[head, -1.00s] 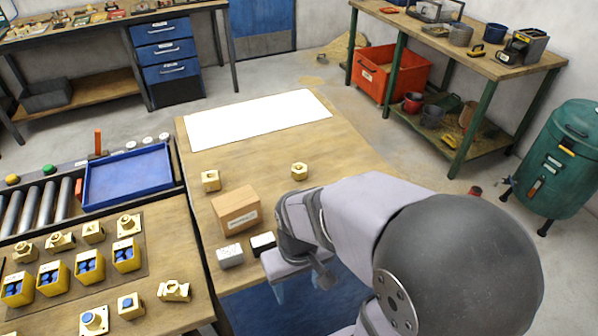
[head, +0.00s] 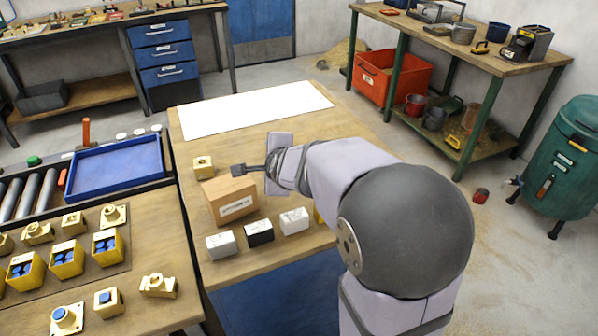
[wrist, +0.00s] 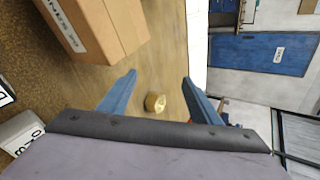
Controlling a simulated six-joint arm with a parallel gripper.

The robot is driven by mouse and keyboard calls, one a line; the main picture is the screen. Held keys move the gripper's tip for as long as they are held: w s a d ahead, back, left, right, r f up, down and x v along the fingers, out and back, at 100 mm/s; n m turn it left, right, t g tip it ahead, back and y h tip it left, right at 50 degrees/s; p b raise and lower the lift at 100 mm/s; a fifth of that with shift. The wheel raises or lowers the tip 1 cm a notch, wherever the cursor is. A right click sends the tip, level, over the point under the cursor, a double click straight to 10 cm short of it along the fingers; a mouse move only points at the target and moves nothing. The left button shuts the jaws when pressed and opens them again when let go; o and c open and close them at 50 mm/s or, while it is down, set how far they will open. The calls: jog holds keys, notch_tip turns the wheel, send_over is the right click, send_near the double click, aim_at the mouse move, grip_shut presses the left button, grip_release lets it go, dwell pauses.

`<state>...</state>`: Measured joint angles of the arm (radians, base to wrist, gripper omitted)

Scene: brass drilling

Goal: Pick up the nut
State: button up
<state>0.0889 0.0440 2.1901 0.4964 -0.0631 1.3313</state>
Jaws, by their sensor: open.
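The nut (wrist: 156,102) is a small brass piece on the wooden bench in the wrist view, seen between and beyond my fingertips. My gripper (wrist: 155,82) is open, with its two blue fingers apart and nothing between them. In the head view my gripper (head: 240,170) is above the bench, behind and right of the cardboard box. There my wrist and arm appear to hide the nut.
The cardboard box (head: 232,200) stands close to my gripper and also fills the wrist view's upper left (wrist: 95,25). White (head: 220,245), black (head: 259,232) and another white block (head: 294,220) stand in front of it. A bare white sheet (head: 250,108) covers the far bench.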

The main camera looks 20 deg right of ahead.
jog(key=d+m+b, duration=0.1)
jog(key=m, duration=0.2)
jog(key=w+d+f+m+h+b, duration=0.1)
jog(key=m, duration=0.2)
jog(key=d+f+m+t+h+b, duration=0.1)
jog(key=m, duration=0.3)
jog(key=shift+w+d+b, duration=0.2)
jog(key=shift+b, duration=0.15)
jog(key=d+m, duration=0.1)
jog(key=m, duration=0.1)
jog(key=d+f+m+h+b, duration=0.1)
jog(key=m, duration=0.1)
jog(key=d+m+h+b, duration=0.1)
jog(key=m, duration=0.1)
jog(key=shift+s+f+m, duration=0.15)
jog(key=shift+s+m, duration=0.05)
jog(key=shift+m, duration=0.2)
jog(key=m, duration=0.1)
jog(key=d+m+h+b, duration=0.1)
jog(key=shift+s+f+m, duration=0.15)
jog(key=shift+s+m, duration=0.05)
jog(key=shift+m, duration=0.1)
jog(key=shift+p+x, duration=0.35)
jog(key=shift+x, duration=3.35)
jog(key=shift+f, duration=0.1)
jog(key=shift+s, duration=0.1)
jog(key=c, duration=1.5)
jog(key=shift+o, duration=0.2)
notch_tip(320, 180, up, 10)
jog(key=p, duration=0.4)
